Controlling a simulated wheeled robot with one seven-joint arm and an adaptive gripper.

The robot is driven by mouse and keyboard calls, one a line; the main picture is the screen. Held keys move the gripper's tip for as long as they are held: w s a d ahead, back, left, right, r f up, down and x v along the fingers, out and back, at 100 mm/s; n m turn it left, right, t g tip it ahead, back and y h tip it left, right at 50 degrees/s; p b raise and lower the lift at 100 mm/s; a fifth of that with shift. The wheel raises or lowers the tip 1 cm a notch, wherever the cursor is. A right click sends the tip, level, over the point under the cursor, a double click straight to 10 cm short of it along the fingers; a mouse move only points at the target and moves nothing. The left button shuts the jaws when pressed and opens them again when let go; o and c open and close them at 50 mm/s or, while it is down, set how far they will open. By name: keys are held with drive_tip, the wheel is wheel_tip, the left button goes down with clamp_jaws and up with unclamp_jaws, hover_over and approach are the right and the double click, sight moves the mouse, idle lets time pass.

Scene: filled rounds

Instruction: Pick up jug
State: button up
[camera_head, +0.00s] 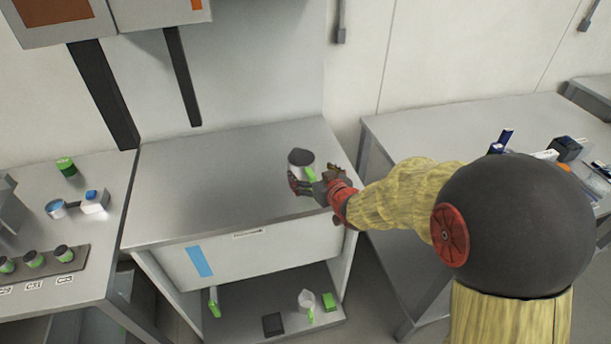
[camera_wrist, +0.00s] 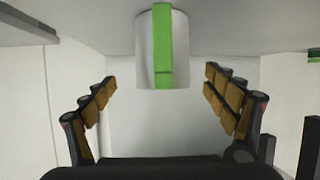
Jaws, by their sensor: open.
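A whitish jug with a dark top and a green handle (camera_head: 299,158) stands upright near the right back part of the grey middle table (camera_head: 205,190) in the head view. In the wrist view the jug (camera_wrist: 145,50) is at the top centre, its green handle facing my gripper. My gripper (camera_head: 315,180) is open at the jug's near right side in the head view. In the wrist view my open fingers (camera_wrist: 160,82) lie to the left and right, with the jug centred ahead of them. I cannot tell whether any finger touches it.
A second small jug with a green handle (camera_head: 306,299) stands on the lower shelf, beside a green block (camera_head: 329,301). The left bench has several green-and-dark jars and a blue-and-white box (camera_head: 95,203). The right bench holds several small items. The middle tabletop's left side is clear.

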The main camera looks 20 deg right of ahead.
sight(297, 161)
drive_tip(key=b+x, duration=0.2)
drive_tip(key=x, duration=0.4)
drive_tip(key=shift+w+a, duration=0.2)
drive_tip(key=shift+a, duration=0.05)
drive_tip(key=shift+c, duration=0.8)
drive_tip(key=c, duration=1.1)
drive_tip(key=shift+c, duration=0.6)
